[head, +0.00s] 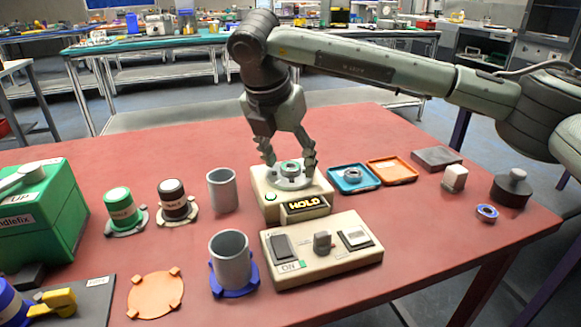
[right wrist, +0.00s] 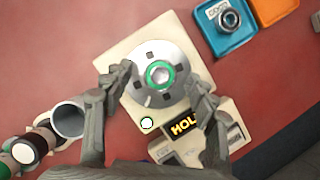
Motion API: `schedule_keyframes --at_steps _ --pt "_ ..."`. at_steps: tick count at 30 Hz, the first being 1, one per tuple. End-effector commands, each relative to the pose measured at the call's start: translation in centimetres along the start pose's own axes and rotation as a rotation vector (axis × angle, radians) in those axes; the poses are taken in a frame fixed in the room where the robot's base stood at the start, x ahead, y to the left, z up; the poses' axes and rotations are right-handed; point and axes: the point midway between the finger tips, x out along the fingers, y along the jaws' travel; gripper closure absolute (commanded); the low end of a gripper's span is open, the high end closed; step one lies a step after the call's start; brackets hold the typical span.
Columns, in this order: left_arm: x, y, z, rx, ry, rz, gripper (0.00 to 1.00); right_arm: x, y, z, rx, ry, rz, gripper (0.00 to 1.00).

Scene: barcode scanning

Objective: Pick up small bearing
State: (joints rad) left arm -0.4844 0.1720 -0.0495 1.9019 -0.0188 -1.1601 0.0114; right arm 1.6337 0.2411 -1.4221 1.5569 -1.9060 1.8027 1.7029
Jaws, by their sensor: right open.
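A small ring-shaped bearing with a green band (head: 290,168) sits on the round grey plate of a cream device whose display reads HOLD (head: 306,205). In the right wrist view the green-banded bearing (right wrist: 160,74) is in the middle of the plate (right wrist: 146,98). My right gripper (head: 289,163) points down over the plate, open, with one finger on each side of the bearing. Its fingers (right wrist: 164,83) show apart in the right wrist view; I cannot tell whether they touch it. Another bearing (head: 352,175) lies in a blue tray (head: 370,185). My left gripper is not in view.
An orange tray (head: 393,171) sits beside the blue one. A switch box (head: 322,256) stands in front of the device. Grey cups (head: 222,189), labelled jars (head: 120,208) and a green machine (head: 45,215) stand left. A blue ring (head: 487,213) lies right.

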Motion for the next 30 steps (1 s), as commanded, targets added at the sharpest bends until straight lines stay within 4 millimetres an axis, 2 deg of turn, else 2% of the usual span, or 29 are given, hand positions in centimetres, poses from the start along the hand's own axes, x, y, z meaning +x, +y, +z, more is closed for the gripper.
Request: schedule_keyframes --at_steps 2,15,24,30 --pt "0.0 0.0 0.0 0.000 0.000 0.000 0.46 0.0 0.0 0.0 0.000 0.000 0.000 0.42" --pt "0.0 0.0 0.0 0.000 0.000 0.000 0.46 0.0 0.0 0.0 0.000 0.000 0.000 0.96" --pt "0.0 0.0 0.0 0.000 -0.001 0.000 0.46 -0.3 0.0 0.1 0.000 -0.001 0.001 0.97" --pt "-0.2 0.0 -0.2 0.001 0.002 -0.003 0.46 -1.9 0.1 0.8 0.001 -0.003 0.002 0.97"
